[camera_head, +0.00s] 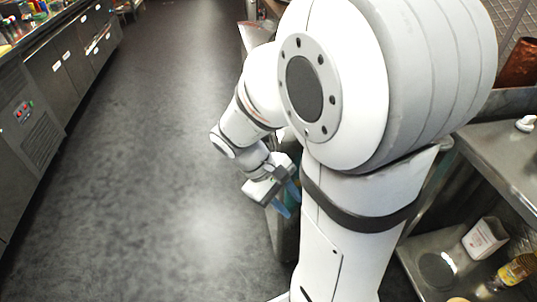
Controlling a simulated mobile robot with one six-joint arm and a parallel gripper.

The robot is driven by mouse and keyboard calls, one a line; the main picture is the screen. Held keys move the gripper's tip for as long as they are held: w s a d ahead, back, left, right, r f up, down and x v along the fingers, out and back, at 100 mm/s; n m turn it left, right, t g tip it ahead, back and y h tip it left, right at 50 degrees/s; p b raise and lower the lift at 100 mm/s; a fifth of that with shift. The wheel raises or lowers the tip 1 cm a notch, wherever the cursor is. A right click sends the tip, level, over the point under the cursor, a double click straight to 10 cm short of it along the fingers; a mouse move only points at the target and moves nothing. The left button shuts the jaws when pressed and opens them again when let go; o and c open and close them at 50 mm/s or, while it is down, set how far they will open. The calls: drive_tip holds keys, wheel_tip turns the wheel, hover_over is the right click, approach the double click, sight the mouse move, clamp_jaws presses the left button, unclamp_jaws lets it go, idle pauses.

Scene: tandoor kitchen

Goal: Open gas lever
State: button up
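My gripper (287,202) hangs low in the middle of the view, beside the front of the right-hand counter. Its two blue fingers point down and to the right and show a gap between them, so it looks open. I see nothing held in it. My own arm covers much of the counter front behind it. I cannot make out the gas lever; it may be hidden behind my arm.
A long steel cabinet row (70,75) lines the left. The dark floor (150,150) between is clear.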

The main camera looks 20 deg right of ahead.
drive_tip(key=w+d+f+n+h+b, duration=0.3)
drive_tip(key=f+n+h+b, duration=0.15)
drive_tip(key=f, duration=0.45)
drive_tip(key=w+d+f+n+h+b, duration=0.2)
drive_tip(key=w+f+n+h+b, duration=0.15)
drive_tip(key=f+b, duration=0.45)
drive_tip(key=w+d+f+n+h+b, duration=0.2)
drive_tip(key=d+f+n+h+b, duration=0.15)
drive_tip(key=f, duration=0.75)
drive_tip(key=shift+h, duration=0.35)
drive_tip(key=shift+b+x, duration=1.05)
drive_tip(key=shift+x, duration=2.6)
drive_tip(key=shift+r, duration=0.1)
drive_tip(key=shift+c, duration=0.4)
clamp_jaws()
